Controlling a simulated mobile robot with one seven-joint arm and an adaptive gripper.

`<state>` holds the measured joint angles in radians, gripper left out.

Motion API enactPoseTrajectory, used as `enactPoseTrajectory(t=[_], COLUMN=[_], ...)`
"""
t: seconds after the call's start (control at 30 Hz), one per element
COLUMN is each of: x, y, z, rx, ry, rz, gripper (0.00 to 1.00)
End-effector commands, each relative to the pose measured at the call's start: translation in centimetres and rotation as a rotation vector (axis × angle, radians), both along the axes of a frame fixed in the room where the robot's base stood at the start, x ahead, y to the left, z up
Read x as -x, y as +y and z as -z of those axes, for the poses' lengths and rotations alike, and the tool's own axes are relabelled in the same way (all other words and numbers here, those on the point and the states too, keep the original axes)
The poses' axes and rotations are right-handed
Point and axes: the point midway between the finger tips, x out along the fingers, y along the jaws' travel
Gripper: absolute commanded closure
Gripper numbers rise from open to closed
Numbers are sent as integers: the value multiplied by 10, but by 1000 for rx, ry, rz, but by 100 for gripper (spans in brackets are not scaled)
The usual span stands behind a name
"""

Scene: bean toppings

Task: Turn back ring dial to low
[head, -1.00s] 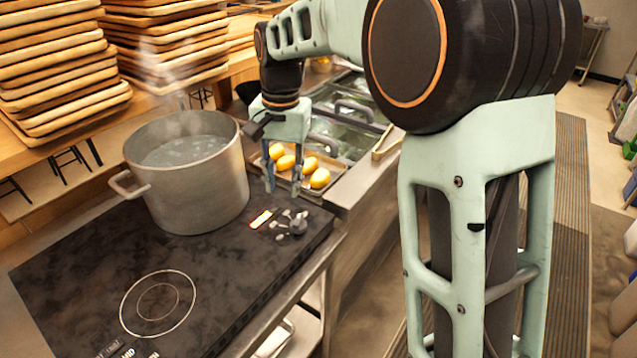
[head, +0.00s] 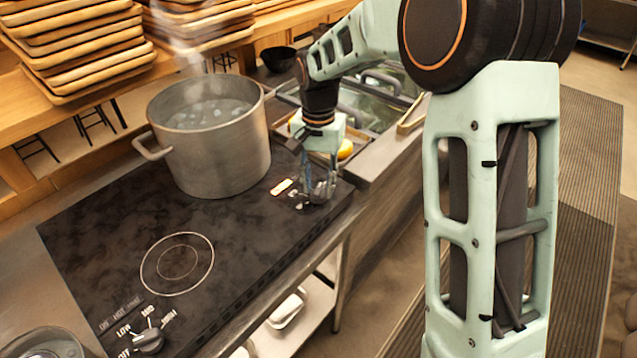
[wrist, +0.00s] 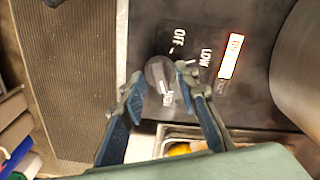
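The back ring dial (wrist: 158,70) is a dark round knob in the wrist view, beside the printed labels OFF, LOW and HIGH. Its pale mark seems to point toward HIGH. My gripper (wrist: 160,86) is open, with one finger on each side of the knob; I cannot tell whether either finger touches it. In the head view my gripper (head: 318,190) is down at the cooktop's far right corner and mostly hides this dial.
A steaming pot (head: 215,145) of water stands on the back ring, left of my gripper. The front ring (head: 177,264) is bare, with its own dial (head: 148,341) near the front edge. A tray of yellow items (head: 345,149) lies behind my gripper.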

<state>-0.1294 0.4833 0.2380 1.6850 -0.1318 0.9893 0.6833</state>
Motion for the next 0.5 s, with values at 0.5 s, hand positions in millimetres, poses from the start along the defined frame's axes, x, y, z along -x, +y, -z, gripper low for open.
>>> enactPoseTrajectory(t=[0.5], x=[0], y=[0], z=[1], rx=[0], ry=[0], rz=[0], gripper=[99])
